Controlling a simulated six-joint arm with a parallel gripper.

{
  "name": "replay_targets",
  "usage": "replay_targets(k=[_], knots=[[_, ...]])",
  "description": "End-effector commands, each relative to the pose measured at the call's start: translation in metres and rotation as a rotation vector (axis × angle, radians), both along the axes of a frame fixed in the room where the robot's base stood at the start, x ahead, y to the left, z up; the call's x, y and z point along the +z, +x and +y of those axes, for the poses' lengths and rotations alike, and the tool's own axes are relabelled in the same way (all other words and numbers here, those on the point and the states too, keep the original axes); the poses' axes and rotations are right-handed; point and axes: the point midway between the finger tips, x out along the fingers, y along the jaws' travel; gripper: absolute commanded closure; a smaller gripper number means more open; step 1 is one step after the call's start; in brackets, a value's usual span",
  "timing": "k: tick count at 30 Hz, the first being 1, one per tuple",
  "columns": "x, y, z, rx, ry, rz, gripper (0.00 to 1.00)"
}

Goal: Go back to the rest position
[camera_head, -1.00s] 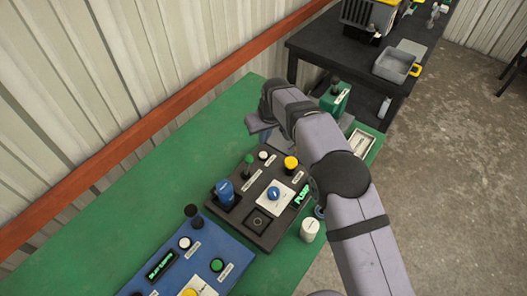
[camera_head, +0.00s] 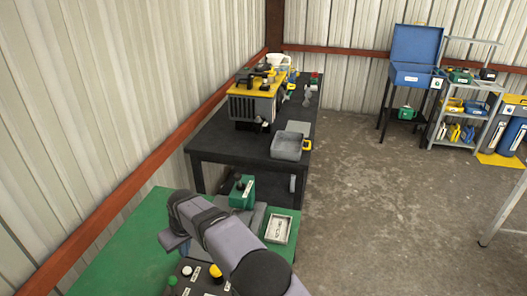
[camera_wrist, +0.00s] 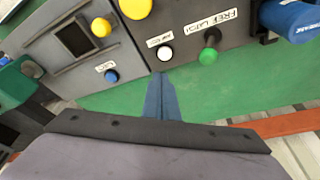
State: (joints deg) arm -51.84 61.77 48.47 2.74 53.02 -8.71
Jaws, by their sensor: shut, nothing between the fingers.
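My gripper (camera_head: 172,241) is above the green bench (camera_head: 130,245), beyond the dark control panel (camera_head: 190,287), in the head view. In the wrist view my gripper's blue-grey fingers (camera_wrist: 160,97) are together with nothing between them. They point at the panel's near edge, just below a white button (camera_wrist: 165,53) and beside a green knob (camera_wrist: 208,56). I cannot tell the exact gap to the panel. My arm reaches in from the bottom of the head view and hides part of the panel and bench.
A green box (camera_head: 242,192) and a small tray (camera_head: 279,229) are beyond my arm on the bench. A black table (camera_head: 225,143) behind carries a machine (camera_head: 252,105) and a grey bin (camera_head: 287,146). The corrugated wall is left; open floor (camera_head: 350,215) is right.

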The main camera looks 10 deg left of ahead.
Motion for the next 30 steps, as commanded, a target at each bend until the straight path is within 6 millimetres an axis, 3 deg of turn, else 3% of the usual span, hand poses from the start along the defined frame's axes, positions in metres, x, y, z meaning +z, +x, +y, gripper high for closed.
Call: replay_targets(k=[5, 8, 12, 16, 20, 24, 30], knots=[[0.014, 0.025, -0.046, -0.084, -0.016, 0.012, 1.0], [0.026, 0.041, -0.091, -0.162, -0.032, 0.026, 1.0], [0.043, 0.053, -0.172, -0.295, -0.057, 0.052, 1.0], [0.054, 0.048, -0.249, -0.422, -0.079, 0.082, 1.0], [0.061, 0.026, -0.322, -0.548, -0.1, 0.114, 1.0], [0.063, -0.013, -0.393, -0.683, -0.119, 0.153, 1.0], [0.056, -0.086, -0.468, -0.858, -0.139, 0.206, 1.0]])
